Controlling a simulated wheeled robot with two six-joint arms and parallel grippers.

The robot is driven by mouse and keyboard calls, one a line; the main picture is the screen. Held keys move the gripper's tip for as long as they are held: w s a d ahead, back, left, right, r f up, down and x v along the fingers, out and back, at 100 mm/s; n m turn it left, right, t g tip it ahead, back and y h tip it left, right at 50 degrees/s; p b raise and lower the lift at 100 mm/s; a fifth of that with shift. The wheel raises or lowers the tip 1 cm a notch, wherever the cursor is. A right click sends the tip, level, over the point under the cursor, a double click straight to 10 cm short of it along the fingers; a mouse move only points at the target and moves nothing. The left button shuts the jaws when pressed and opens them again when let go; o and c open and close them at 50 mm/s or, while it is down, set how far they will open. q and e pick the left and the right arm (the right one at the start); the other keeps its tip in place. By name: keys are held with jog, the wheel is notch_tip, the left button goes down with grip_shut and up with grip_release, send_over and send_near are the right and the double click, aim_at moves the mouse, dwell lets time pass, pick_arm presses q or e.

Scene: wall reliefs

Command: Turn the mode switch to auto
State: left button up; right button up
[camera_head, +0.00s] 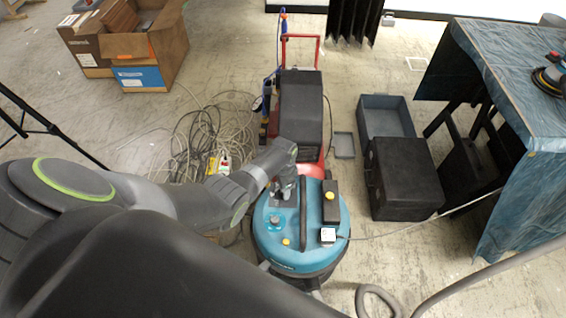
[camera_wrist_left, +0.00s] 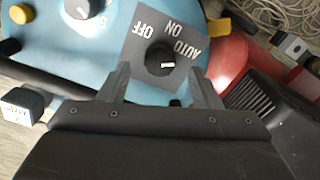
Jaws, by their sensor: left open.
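The mode switch is a round black knob (camera_wrist_left: 160,57) with a short white mark, on a grey plate (camera_wrist_left: 135,52) lettered AUTO, ON and OFF. The letters appear upside down in the left wrist view. The plate sits on the blue lid of a vacuum (camera_head: 270,246). My left gripper (camera_wrist_left: 160,86) is open, its fingers on either side of the near part of the knob; contact cannot be told. In the head view the left gripper (camera_head: 284,188) is over the lid and hides the knob. My right gripper is not in view.
Other knobs and a black handle (camera_head: 303,215) share the lid. A red-framed machine (camera_head: 301,105) stands just behind. Tangled cables (camera_head: 205,135) lie left. A black case (camera_head: 405,175) and a covered table (camera_head: 520,90) are right. Grey hose (camera_head: 490,272) crosses the lower right.

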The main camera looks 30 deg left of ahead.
pick_arm(q)
notch_tip(320, 180, up, 14)
jog(key=p, duration=0.3)
jog(key=shift+p, duration=0.4)
